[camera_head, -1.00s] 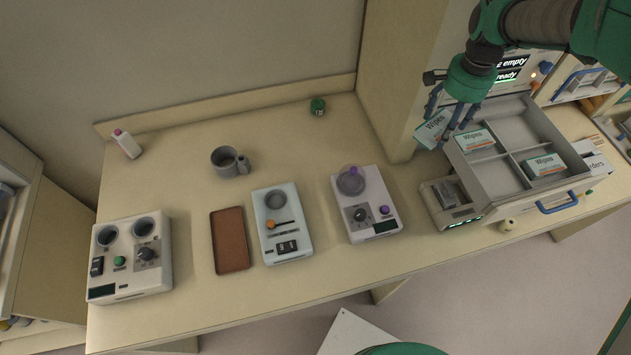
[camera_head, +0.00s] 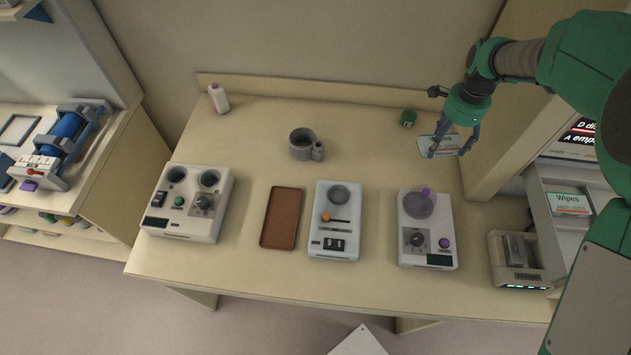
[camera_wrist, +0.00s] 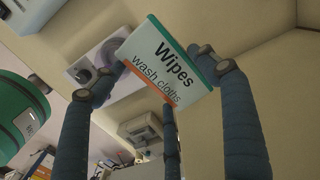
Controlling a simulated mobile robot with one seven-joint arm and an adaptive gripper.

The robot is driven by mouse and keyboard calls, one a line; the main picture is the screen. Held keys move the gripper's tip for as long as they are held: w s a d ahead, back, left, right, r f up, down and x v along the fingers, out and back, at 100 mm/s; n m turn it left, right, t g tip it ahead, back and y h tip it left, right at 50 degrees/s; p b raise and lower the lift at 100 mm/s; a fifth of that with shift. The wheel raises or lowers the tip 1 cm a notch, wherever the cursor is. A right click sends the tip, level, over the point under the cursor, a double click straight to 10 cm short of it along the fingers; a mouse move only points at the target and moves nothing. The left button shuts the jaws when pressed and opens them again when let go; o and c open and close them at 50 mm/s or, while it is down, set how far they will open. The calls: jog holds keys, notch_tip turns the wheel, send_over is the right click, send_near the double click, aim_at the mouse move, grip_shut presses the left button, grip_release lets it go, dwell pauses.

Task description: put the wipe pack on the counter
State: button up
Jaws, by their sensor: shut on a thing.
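My gripper (camera_head: 450,146) is shut on a wipe pack (camera_head: 428,142), white with a teal edge, above the right part of the counter (camera_head: 375,140). In the wrist view the pack (camera_wrist: 166,62) is held tilted between my blue fingers (camera_wrist: 165,85), and its "Wipes wash cloths" label shows. The pack looks clear of the counter, though its height is hard to judge.
Bare counter lies between mug and jar. A tall panel (camera_head: 510,120) rises at right.

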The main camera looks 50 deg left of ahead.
jog(key=s+a+f+m+b, duration=0.1)
jog(key=a+f+m, duration=0.1)
jog(key=a+f, duration=0.7)
jog(key=shift+a+f, duration=0.15)
jog(key=shift+a, duration=0.25)
jog(key=shift+f, duration=3.15)
jog(key=shift+f, duration=0.1)
jog(key=shift+f+b, duration=0.3)
jog(key=shift+f, duration=1.45)
jog(key=shift+f, duration=0.15)
jog(key=o, duration=1.2)
